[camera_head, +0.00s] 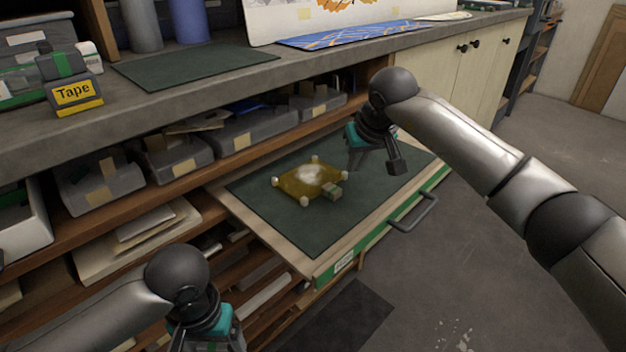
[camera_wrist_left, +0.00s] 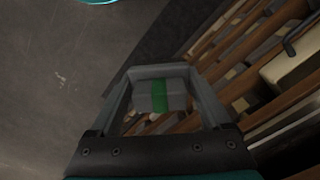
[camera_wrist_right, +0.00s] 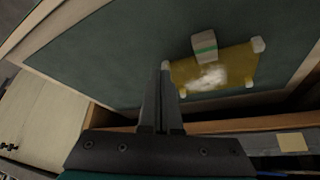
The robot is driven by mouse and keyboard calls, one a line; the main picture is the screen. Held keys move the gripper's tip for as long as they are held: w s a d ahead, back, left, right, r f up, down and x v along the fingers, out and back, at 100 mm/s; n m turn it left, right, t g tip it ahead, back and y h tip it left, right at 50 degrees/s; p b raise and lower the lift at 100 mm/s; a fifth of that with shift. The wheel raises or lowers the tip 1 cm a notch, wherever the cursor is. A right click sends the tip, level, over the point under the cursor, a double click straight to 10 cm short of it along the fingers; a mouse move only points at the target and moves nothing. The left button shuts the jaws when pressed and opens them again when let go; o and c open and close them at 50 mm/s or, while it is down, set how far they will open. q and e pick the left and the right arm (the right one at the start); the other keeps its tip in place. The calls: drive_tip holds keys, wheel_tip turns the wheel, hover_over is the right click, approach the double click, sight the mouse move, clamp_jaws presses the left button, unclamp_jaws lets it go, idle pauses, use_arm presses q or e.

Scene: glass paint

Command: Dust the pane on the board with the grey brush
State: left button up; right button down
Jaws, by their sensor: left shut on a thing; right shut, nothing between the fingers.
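The amber pane (camera_head: 294,184), with pale corner pieces and a whitish dusty patch, lies on the dark green board (camera_head: 325,223) of the pulled-out drawer. It also shows in the right wrist view (camera_wrist_right: 190,74). A small pale block with a green stripe (camera_wrist_right: 205,46) sits at its edge. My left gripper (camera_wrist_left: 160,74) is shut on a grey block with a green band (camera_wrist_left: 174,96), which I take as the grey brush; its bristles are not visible. My right gripper (camera_head: 396,164) is shut and empty, above the board to the right of the pane.
The drawer's handle (camera_head: 413,214) sticks out at the front. A grey counter (camera_head: 250,82) runs above the drawer, with a tape box (camera_head: 75,94) at its left. Shelves with grey bins (camera_head: 98,188) lie below. The floor (camera_head: 480,250) at the right is clear.

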use_arm(q)
drive_tip(key=shift+f+b, duration=0.55)
use_arm(e)
drive_tip(key=shift+f, duration=0.95)
use_arm(q)
drive_tip(key=shift+r, duration=0.15)
use_arm(e)
drive_tip(key=shift+r, duration=0.15)
